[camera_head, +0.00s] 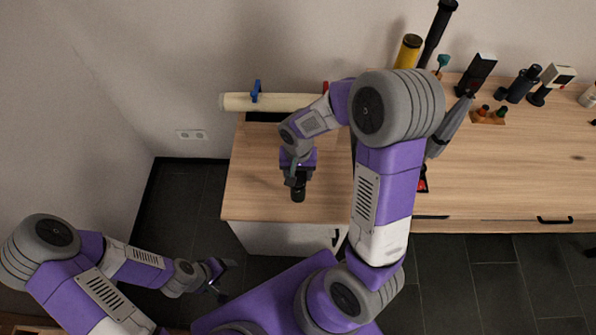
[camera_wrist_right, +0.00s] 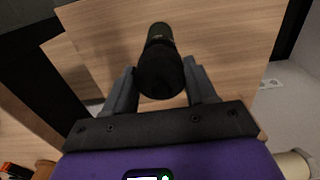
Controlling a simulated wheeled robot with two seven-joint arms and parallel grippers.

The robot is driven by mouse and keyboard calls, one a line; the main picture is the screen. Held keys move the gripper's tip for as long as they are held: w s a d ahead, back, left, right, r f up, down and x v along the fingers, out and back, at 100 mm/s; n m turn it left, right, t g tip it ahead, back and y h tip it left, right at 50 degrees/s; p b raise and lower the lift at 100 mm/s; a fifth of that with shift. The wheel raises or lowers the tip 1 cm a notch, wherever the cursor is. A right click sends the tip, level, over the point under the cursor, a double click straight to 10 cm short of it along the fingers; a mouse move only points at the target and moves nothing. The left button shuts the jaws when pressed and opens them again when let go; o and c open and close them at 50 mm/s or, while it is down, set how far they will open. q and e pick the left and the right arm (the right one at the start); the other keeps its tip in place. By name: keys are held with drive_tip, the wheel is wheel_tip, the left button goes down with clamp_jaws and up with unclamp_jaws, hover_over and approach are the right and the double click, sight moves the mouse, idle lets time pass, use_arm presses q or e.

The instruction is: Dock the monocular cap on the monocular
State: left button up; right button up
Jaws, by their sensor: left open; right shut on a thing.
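My right gripper (camera_head: 298,178) is shut on a black cylinder, which I take to be the monocular (camera_head: 298,192). It is over the left part of the wooden table top. In the right wrist view the monocular (camera_wrist_right: 161,72) sits between the two fingers, its wide dark end toward the camera and a narrower, greenish-black end pointing away. I cannot make out the cap as a separate piece in either view. My left gripper (camera_head: 222,277) is open and empty, low at the left over the dark floor, away from the table.
The wooden table top (camera_head: 255,195) is clear around the right gripper. A cream roll (camera_head: 275,102) lies along its back edge. Further right stand a yellow cylinder (camera_head: 408,52), a black box (camera_head: 477,74), a dark double-barrelled item (camera_head: 521,84) and a small board with pegs (camera_head: 488,117).

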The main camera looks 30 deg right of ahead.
drive_tip(key=shift+f+b, duration=0.5)
drive_tip(key=shift+f, duration=0.15)
drive_tip(key=o, duration=0.8)
drive_tip(key=shift+r, duration=0.15)
wheel_tip(320, 180, up, 11)
drive_tip(key=p, duration=0.9)
